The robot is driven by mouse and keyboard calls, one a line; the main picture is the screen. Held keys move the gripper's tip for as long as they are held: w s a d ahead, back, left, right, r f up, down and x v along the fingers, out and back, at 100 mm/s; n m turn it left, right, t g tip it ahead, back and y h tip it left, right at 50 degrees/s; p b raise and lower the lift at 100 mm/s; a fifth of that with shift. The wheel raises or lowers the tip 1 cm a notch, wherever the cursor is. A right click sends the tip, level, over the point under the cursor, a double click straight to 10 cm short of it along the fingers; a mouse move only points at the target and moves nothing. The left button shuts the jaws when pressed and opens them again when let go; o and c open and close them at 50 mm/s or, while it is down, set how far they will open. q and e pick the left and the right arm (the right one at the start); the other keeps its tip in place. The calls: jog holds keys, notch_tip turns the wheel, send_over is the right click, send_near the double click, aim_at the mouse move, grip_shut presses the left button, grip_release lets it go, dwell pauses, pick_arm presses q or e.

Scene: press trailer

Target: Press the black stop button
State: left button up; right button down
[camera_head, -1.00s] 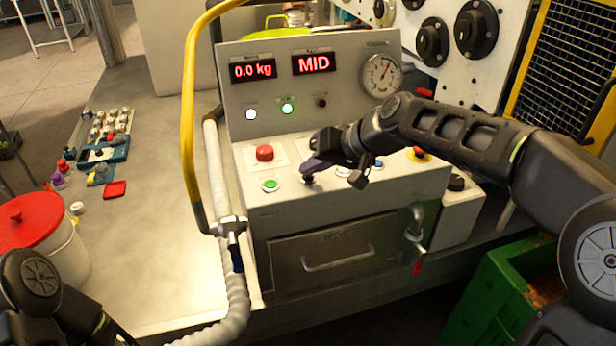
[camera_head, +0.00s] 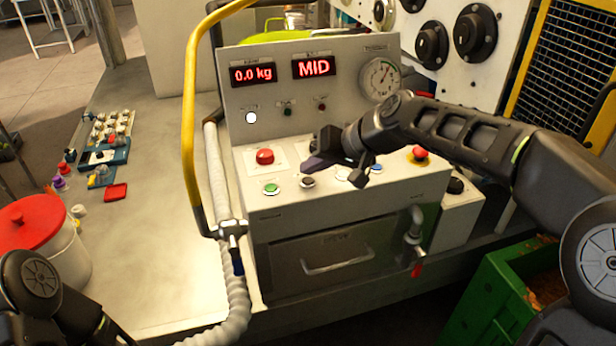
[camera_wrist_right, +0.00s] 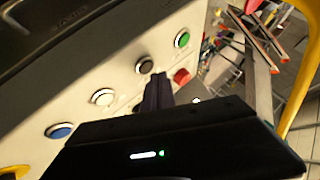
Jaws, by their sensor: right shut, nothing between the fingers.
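The black stop button (camera_head: 307,182) sits on the sloped front of the grey panel, right of the green button (camera_head: 271,188). It also shows in the right wrist view (camera_wrist_right: 145,65). My right gripper (camera_head: 311,165) is shut and empty, with its fingertips just above and behind the black button in the head view. In the right wrist view the dark fingers (camera_wrist_right: 157,92) point toward the button, and a small gap seems to show. Only part of my left arm shows at the lower left; its gripper is out of view.
A large red button (camera_head: 265,156) lies behind the green one. A white and a blue button (camera_head: 374,168) and a red emergency knob (camera_head: 420,153) are to the right. The displays read 0.0 kg and MID (camera_head: 314,65). A yellow rail (camera_head: 187,130) stands left.

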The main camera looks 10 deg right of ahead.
aim_at(312, 182)
dwell(0.3)
jog(key=shift+r+p, duration=1.95)
jog(key=shift+r, duration=0.6)
